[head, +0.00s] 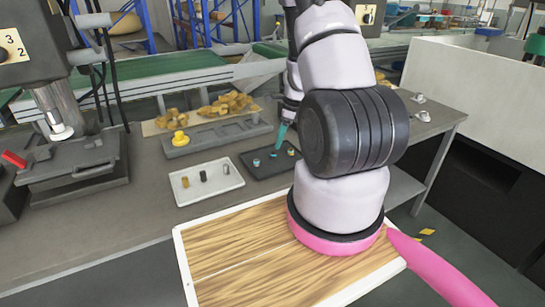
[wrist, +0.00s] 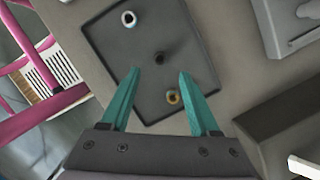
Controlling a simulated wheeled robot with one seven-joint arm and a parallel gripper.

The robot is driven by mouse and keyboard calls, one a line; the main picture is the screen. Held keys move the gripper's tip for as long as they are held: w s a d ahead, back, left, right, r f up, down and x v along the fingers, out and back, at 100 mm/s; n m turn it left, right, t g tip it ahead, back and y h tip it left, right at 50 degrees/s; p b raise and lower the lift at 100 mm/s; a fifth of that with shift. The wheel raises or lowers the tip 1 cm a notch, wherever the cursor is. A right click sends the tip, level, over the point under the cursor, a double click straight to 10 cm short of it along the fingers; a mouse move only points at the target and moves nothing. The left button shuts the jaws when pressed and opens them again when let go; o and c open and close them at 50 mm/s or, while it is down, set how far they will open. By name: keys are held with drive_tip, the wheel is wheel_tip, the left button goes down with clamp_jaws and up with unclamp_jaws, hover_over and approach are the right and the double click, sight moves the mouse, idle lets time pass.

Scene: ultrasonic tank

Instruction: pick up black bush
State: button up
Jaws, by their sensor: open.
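In the head view, my gripper (head: 279,146) is over the dark tray (head: 265,174), and I cannot make out this black bush clearly there. Another black piece (head: 203,176) stands in the white tray (head: 213,193) to the left.
The white tray also holds a brass piece (head: 185,182) and a pale piece (head: 226,169). A press-like machine (head: 75,160) stands at left. The bench (head: 150,215) is clear in front of the white tray.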

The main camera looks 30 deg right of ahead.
sight(274, 153)
drive_tip(key=shift+x, duration=3)
drive_tip(key=shift+a, duration=0.15)
clamp_jaws()
